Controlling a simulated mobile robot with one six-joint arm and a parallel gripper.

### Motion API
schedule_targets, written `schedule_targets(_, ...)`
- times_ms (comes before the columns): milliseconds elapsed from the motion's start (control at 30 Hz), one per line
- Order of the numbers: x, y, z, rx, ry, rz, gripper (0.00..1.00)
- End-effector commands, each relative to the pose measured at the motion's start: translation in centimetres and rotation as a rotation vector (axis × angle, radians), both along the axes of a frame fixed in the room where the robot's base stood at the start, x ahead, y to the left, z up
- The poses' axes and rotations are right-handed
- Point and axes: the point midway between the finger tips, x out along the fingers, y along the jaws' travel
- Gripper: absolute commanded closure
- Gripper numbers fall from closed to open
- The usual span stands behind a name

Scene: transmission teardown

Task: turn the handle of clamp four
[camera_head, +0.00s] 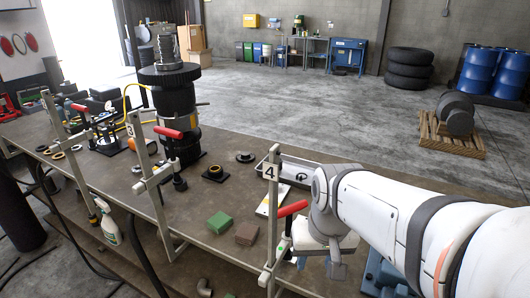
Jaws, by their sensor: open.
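Clamp four is a grey upright post with a "4" plate (269,171) at the table's front edge, right of the picture's middle. Its red handle (292,208) sticks out to the right and slopes slightly up, toward my arm. My gripper (322,265) is at the end of the white arm, just right of and below the red handle. It looks apart from the handle, but the depth between them is hard to judge. The gripper is open, with nothing seen between its fingers. My wrist hides part of the area behind the handle.
Clamp three (133,130) with its red handle (168,132) stands to the left by a tall black transmission (175,105). Green (220,222) and brown (246,234) blocks lie left of clamp four. A grey tray (296,172) sits behind it. Blue parts (385,270) are under my arm.

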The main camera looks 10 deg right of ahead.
Motion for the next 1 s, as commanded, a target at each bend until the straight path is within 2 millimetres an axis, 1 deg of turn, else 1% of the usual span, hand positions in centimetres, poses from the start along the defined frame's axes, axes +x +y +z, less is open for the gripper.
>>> schedule_targets(33, 1.0, 0.0, 2.9, 0.013, 0.023, -0.041, 0.58)
schedule_targets(100, 2.9, -0.1, 4.5, 0.041, 0.070, -0.135, 0.58)
schedule_targets(167, 4.4, -0.2, 5.0, 0.061, 0.109, -0.217, 0.58)
schedule_targets(300, 8.2, -0.4, 6.0, 0.105, 0.204, -0.412, 0.58)
schedule_targets(467, 13.0, -0.9, 6.5, 0.147, 0.329, -0.652, 0.58)
schedule_targets(500, 14.2, -1.1, 6.6, 0.153, 0.363, -0.713, 0.58)
schedule_targets(600, 17.1, -1.5, 6.5, 0.166, 0.444, -0.858, 0.58)
schedule_targets(700, 19.3, -2.0, 6.3, 0.170, 0.515, -0.975, 0.58)
schedule_targets(800, 20.9, -2.4, 6.0, 0.169, 0.565, -1.060, 0.58)
schedule_targets(867, 21.5, -2.5, 5.9, 0.169, 0.584, -1.093, 0.58)
schedule_targets(1000, 21.8, -2.5, 5.5, 0.165, 0.606, -1.128, 0.58)
